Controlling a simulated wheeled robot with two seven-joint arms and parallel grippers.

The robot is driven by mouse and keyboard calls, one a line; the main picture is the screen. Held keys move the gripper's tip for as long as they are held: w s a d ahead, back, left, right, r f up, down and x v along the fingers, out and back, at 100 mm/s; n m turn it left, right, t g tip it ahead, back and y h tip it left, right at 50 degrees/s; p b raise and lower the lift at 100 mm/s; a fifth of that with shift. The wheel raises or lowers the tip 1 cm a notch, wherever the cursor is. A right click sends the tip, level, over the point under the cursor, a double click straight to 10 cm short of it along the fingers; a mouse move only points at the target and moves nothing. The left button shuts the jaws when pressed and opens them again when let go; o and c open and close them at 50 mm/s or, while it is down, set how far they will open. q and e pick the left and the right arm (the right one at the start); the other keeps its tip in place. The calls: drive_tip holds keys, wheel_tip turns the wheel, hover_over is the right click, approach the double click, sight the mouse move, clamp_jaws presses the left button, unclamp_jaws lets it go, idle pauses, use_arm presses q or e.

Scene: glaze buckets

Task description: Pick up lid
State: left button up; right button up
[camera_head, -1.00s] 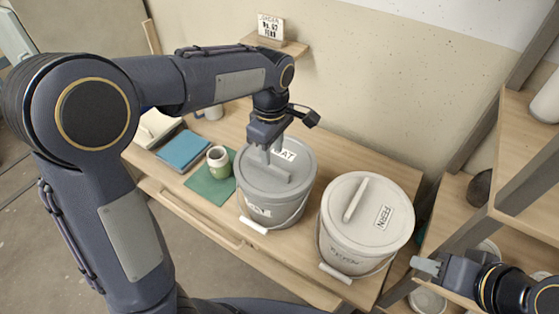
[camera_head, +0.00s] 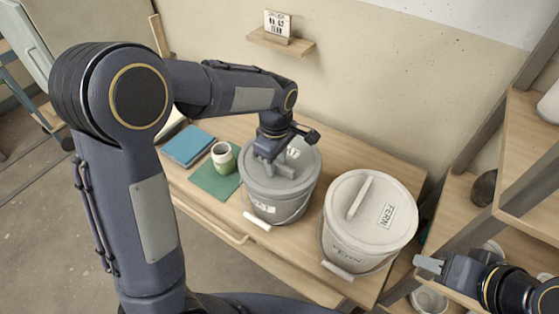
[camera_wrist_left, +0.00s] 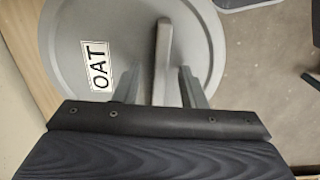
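A grey lid labelled OAT (camera_wrist_left: 98,40) sits on the left grey bucket (camera_head: 272,207); the lid also shows in the head view (camera_head: 300,172). Its raised bar handle (camera_wrist_left: 162,55) stands between the two fingers of my left gripper (camera_wrist_left: 160,88), with a visible gap on each side. My left gripper (camera_head: 268,168) is open and down at this lid in the head view. A pale lid labelled FERN (camera_head: 395,195) lies on the right bucket (camera_head: 345,262), its bar handle uppermost. My right gripper (camera_head: 428,264) is at the lower right, away from both buckets; its finger opening is unclear.
Both buckets stand on a wooden table (camera_head: 222,225), with wire handles hanging at the front. Left of them are a green mat (camera_head: 215,184), a cup (camera_head: 222,158) and a blue book (camera_head: 188,145). A wall shelf (camera_head: 280,42) holds a sign; wooden shelving (camera_head: 525,140) stands right.

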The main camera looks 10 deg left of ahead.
use_arm(q)
drive_tip(key=shift+f, duration=0.2)
idle(0.3)
clamp_jaws()
drive_tip(key=shift+r, duration=0.1)
